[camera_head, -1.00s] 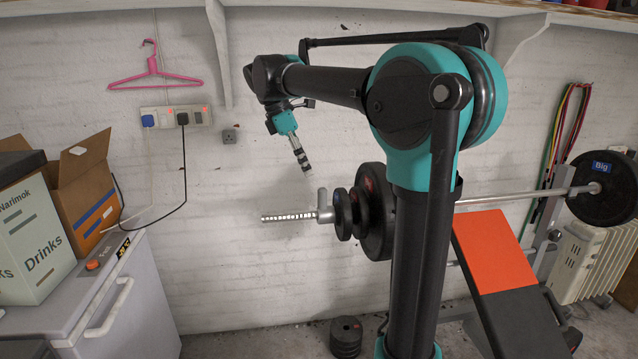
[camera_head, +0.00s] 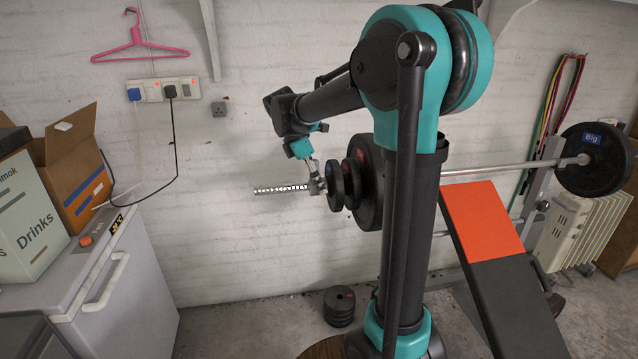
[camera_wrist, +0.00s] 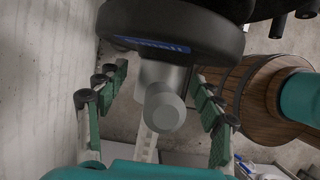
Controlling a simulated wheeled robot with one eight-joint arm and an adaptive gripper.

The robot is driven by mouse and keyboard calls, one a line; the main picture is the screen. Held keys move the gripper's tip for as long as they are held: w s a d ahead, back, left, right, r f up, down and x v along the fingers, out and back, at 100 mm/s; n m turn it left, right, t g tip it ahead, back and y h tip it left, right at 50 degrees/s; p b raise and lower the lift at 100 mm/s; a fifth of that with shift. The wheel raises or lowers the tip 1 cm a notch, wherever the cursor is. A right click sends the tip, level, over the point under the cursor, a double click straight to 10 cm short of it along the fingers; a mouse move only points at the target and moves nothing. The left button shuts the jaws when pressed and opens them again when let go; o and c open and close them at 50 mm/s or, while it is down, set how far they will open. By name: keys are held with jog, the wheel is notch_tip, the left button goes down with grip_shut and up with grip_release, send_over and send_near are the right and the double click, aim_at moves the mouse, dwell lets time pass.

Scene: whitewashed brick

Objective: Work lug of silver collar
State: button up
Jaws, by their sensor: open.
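The silver collar (camera_head: 318,187) sits on the barbell's sleeve (camera_head: 280,189), against the small outer plate. In the head view my gripper (camera_head: 315,170) is at the collar from above and partly hides it. In the wrist view the collar (camera_wrist: 165,75) lies in front of a dark plate, with its round-ended lug (camera_wrist: 166,110) pointing toward the camera. My gripper (camera_wrist: 160,88) is open, with green-padded fingers to the left and right of the lug. Gaps show between the pads and the lug.
Dark plates (camera_head: 366,180) are stacked right behind the collar. The brick wall (camera_head: 230,240) is close behind the bar. A white freezer (camera_head: 125,290) stands at left, a bench with an orange pad (camera_head: 480,220) at right. Loose plates (camera_head: 339,307) lie on the floor.

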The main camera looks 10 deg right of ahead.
jog(key=shift+d+f, duration=0.2)
jog(key=shift+f, duration=0.25)
jog(key=c, duration=1.4)
jog(key=shift+s+d+t, duration=0.2)
jog(key=shift+d+t, duration=0.05)
jog(key=shift+t, duration=0.45)
jog(key=shift+s+m+t, duration=0.1)
jog(key=shift+m+t, duration=0.2)
jog(key=shift+t, duration=0.2)
jog(key=t, duration=0.2)
jog(key=m+t, duration=0.1)
jog(key=t, duration=0.1)
jog(key=shift+s+f+t, duration=0.15)
jog(key=shift+s+t, duration=0.05)
jog(key=shift+t, duration=0.2)
jog(key=shift+w+t, duration=0.1)
jog(key=shift+t, duration=0.6)
